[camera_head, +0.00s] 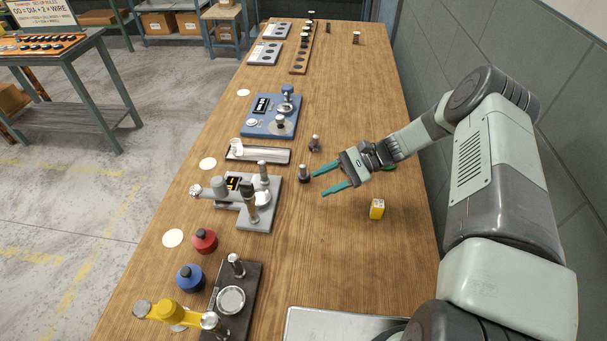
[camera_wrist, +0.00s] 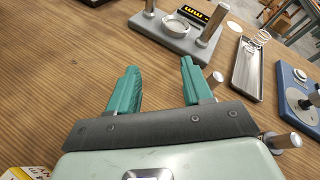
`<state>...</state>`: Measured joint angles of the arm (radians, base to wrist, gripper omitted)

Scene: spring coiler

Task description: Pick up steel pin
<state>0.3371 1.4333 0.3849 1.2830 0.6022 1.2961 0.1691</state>
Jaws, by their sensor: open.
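My gripper (camera_head: 319,185) is open and empty above the bench, its teal fingers pointing left; in the wrist view (camera_wrist: 159,66) only bare wood shows between them. Two small steel pins with dark bases stand upright close by. One pin (camera_head: 304,174) is just beyond the tip of the upper finger; in the wrist view its steel top (camera_wrist: 215,79) shows beside the right finger, which partly hides it. The other pin (camera_head: 315,143) stands farther back; it also shows at the right of the wrist view (camera_wrist: 283,141). I cannot tell which one the task means.
A grey coiling fixture (camera_head: 262,216), a tray with a spring (camera_head: 265,155) and a blue gauge (camera_head: 262,127) line the left side. Red (camera_head: 204,241) and blue (camera_head: 189,278) knobs stand nearer. Wood right of the pins is mostly clear.

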